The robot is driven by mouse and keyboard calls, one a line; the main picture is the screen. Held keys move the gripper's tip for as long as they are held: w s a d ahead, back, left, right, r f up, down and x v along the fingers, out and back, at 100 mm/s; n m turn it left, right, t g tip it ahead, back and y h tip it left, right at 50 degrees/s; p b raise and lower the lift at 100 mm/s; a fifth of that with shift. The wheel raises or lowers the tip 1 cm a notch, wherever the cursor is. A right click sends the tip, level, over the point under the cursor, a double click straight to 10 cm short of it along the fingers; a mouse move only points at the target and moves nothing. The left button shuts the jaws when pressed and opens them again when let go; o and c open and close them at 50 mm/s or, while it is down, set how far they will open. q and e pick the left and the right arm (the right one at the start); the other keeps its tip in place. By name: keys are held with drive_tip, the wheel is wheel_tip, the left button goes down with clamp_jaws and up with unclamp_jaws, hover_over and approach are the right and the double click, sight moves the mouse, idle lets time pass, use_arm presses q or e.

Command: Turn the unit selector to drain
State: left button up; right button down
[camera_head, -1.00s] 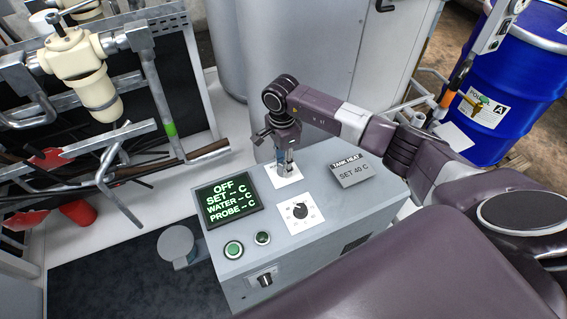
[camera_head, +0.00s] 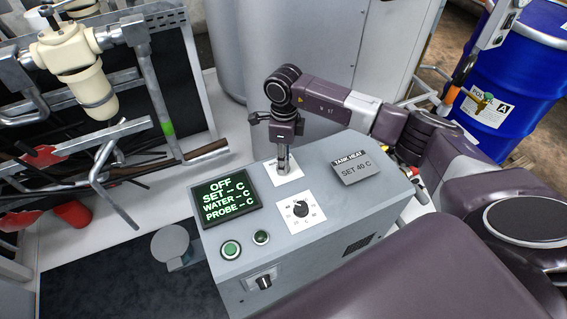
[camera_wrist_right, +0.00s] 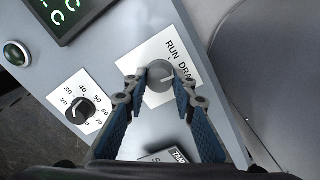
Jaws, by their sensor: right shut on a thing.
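The unit selector is a round grey knob (camera_wrist_right: 160,79) on a white plate (camera_wrist_right: 150,62) marked RUN and DRA, with the rest of the word hidden. My right gripper (camera_wrist_right: 161,82) is shut on this knob, one fingertip on each side. A pale mark on the knob points to the right of the wrist picture, toward the DRA end of the label. In the head view the right gripper (camera_head: 284,163) reaches down onto the plate at the back of the control box, and its fingers mostly hide the knob. My left gripper is not in view.
The grey control box (camera_head: 330,225) carries a display (camera_head: 224,200) reading OFF, a temperature dial (camera_head: 300,208), a green button (camera_head: 230,249) and a TANK HEAT sign (camera_head: 355,170). A pipe rack stands at left, a grey tank (camera_head: 285,40) behind, a blue drum (camera_head: 515,75) at far right.

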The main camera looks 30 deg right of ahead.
drive_tip(key=m+b, duration=0.1)
drive_tip(key=m, duration=0.3)
drive_tip(key=shift+w+r, duration=0.1)
idle(0.7)
drive_tip(key=c, duration=1.6)
unclamp_jaws()
wheel_tip(320, 180, up, 12)
drive_tip(key=shift+d, duration=0.2)
